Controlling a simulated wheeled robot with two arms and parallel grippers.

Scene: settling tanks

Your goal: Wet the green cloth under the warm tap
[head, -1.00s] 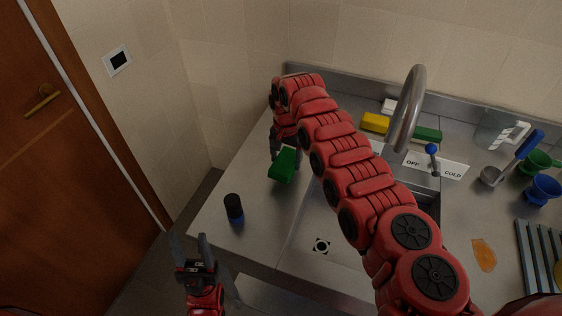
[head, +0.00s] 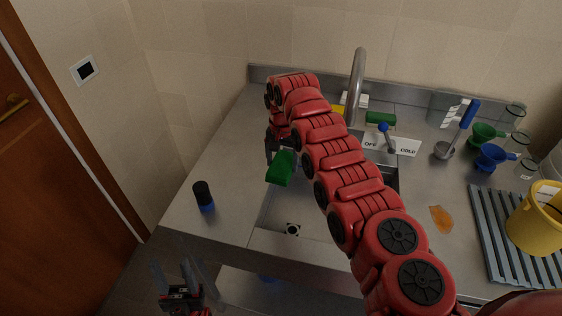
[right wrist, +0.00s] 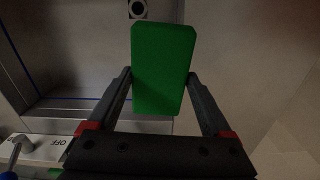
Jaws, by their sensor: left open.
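The green cloth (head: 281,168) is a plain, block-like piece, held above the sink's left part; it also shows in the right wrist view (right wrist: 162,70). My right gripper (head: 271,151) is shut on it, with one finger on each side. The curved grey tap (head: 357,85) rises behind the sink, right of the cloth and apart from it. Its blue-knobbed lever (head: 384,128) stands at a label (head: 398,143) reading OFF and COLD; my right arm may hide more of the label. My left gripper (head: 172,270) is open and empty, in front of the counter.
The sink (head: 270,216) has a drain (head: 293,229); my right arm covers much of it. A dark bottle (head: 203,196) stands left. Ladle, funnels, a ribbed rack (head: 488,222) and a yellow bucket (head: 533,222) crowd the right.

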